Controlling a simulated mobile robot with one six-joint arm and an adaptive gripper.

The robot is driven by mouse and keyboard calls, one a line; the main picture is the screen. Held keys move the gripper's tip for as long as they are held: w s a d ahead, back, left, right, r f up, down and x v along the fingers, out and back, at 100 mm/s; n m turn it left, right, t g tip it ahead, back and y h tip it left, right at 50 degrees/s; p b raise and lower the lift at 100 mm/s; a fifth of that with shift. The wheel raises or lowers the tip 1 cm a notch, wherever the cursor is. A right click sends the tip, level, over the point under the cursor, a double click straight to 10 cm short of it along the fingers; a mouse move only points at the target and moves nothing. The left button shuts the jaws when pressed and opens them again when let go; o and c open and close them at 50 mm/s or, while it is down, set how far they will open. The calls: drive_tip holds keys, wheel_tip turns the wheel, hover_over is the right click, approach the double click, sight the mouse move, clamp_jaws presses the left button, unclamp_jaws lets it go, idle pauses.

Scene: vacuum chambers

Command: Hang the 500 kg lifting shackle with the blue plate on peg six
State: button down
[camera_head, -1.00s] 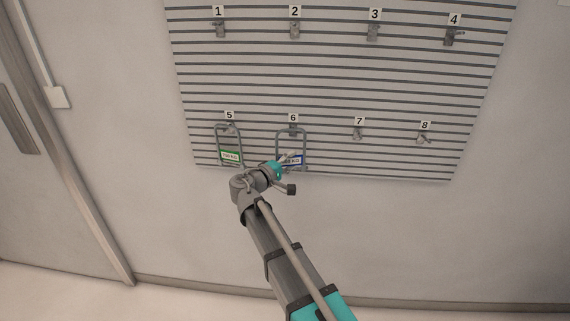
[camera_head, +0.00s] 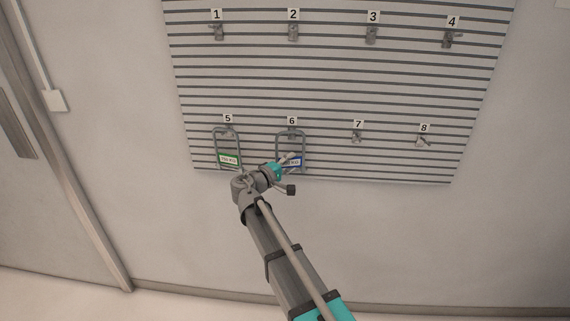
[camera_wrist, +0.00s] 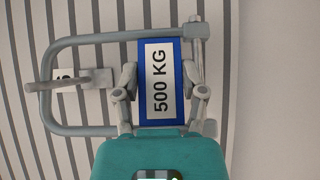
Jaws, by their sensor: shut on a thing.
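The 500 kg shackle with the blue plate (camera_wrist: 160,82) shows in the wrist view, its label reading 500 KG. Its grey frame (camera_wrist: 88,131) loops around the peg six hook (camera_wrist: 85,78); I cannot tell whether its weight rests on it. In the head view the shackle (camera_head: 304,146) is at peg six (camera_head: 291,132), its plate partly hidden by my gripper. My gripper (camera_wrist: 160,95) is shut on the blue plate, one finger at each side. It also shows in the head view (camera_head: 288,161).
A shackle with a green plate (camera_head: 228,159) hangs at peg five (camera_head: 228,131), close to the left of my wrist. Peg seven (camera_head: 357,137), peg eight (camera_head: 422,140) and the upper row of pegs are empty. The slatted panel (camera_head: 330,85) is mounted on the wall.

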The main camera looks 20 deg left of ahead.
idle(0.4)
drive_tip(key=shift+c, duration=0.4)
unclamp_jaws()
drive_tip(key=v, duration=1.2)
drive_tip(key=shift+d, duration=0.1)
idle(0.4)
